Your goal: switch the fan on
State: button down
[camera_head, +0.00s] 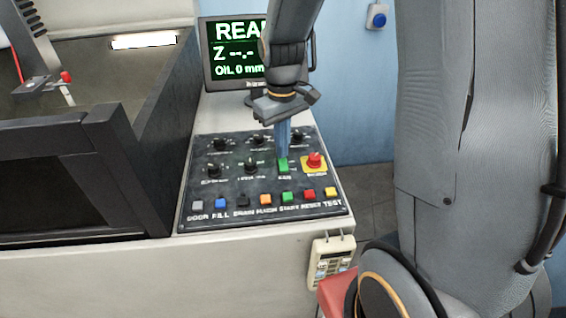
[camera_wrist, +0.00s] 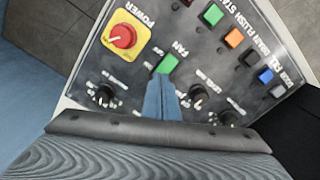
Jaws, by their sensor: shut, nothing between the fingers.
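The fan switch (camera_head: 283,168) is a green rocker on the dark sloped control panel (camera_head: 190,222). In the wrist view the fan switch (camera_wrist: 168,63) has the label FAN beside it. My gripper (camera_head: 283,153) is shut and empty, with its blue fingers pointing down at the switch. In the wrist view my gripper (camera_wrist: 164,82) has its tips at the near edge of the green rocker and hides part of it. I cannot tell whether the tips touch it, or which way the rocker is tipped.
A red power knob (camera_head: 314,160) on a yellow plate is close to the right of the switch. Black knobs (camera_head: 251,164) stand to the left and behind. A row of coloured buttons (camera_head: 265,199) lies in front. A monitor (camera_head: 225,55) stands behind the panel.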

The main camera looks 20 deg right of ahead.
jog(key=shift+f+b, duration=0.3)
jog(key=shift+f, duration=0.4)
dwell(0.4)
notch_tip(320, 180, up, 7)
jog(key=p, duration=0.6)
dwell(0.3)
dwell(0.3)
jog(key=s+f+m+b, duration=0.1)
jog(key=s+b, duration=0.1)
jog(key=s, duration=0.1)
jog(key=s+f+m+t+b, duration=0.1)
jog(key=s+f+b, duration=0.1)
jog(key=s, duration=0.2)
jog(key=s+f+m+b, duration=0.1)
jog(key=s+f+b, duration=0.1)
jog(key=s, duration=0.2)
jog(key=shift+f+m+b, duration=0.15)
jog(key=shift+m+b, duration=0.2)
jog(key=shift+m, duration=0.05)
